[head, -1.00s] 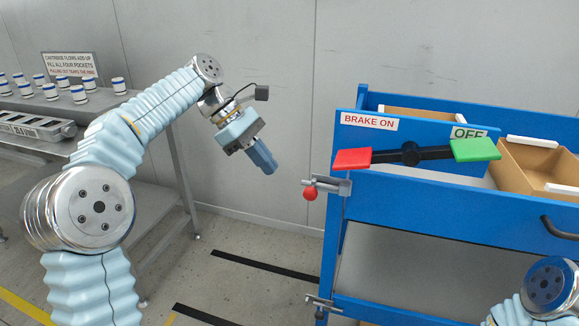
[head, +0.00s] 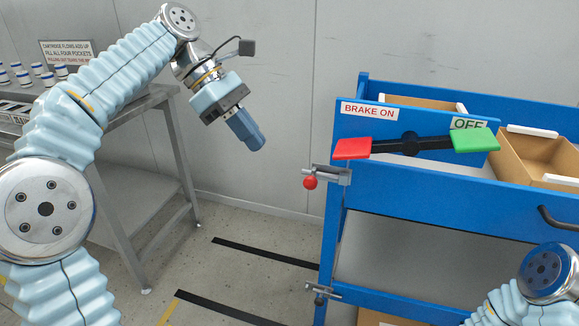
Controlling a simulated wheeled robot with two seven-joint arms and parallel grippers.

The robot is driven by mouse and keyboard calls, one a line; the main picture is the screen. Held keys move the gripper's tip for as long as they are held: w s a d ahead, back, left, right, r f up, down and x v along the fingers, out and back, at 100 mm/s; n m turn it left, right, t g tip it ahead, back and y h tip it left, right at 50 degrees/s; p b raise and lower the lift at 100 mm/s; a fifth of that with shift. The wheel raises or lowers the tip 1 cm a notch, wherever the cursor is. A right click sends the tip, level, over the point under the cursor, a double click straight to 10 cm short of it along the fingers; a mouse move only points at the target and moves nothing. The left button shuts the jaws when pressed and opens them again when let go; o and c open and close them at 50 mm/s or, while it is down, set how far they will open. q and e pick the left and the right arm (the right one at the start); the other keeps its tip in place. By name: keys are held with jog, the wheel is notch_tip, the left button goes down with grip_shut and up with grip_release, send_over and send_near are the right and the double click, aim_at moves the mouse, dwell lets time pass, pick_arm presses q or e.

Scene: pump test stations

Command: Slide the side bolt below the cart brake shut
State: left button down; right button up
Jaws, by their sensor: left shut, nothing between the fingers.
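The side bolt (head: 330,174) is a grey metal slide with a red ball knob (head: 310,183). It sits on the left edge of the blue cart (head: 430,210), below the cart brake (head: 412,145). The brake is a black bar with a red left pad and a green right pad, between the signs "BRAKE ON" and "OFF". The bolt's rod sticks out left of the cart post. My left gripper (head: 256,143) is shut and empty, in the air left of the bolt and a little higher in the picture. Of my right arm only a link shows at bottom right; its gripper is out of view.
A second grey latch (head: 322,292) sits lower on the cart's left post. Cardboard bins (head: 540,160) stand in the cart's top. A steel table (head: 130,115) with white containers stands at left. Floor with black stripes is clear between table and cart.

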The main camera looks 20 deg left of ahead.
pick_arm(q)
jog(key=d+f+b, duration=0.1)
jog(key=d+f, duration=0.4)
jog(key=d, duration=0.2)
jog(key=shift+s+f+b, duration=0.15)
jog(key=shift+f+b, duration=0.05)
jog(key=shift+b, duration=0.2)
pick_arm(e)
jog(key=shift+f, duration=0.95)
pick_arm(q)
jog(key=shift+d, duration=0.1)
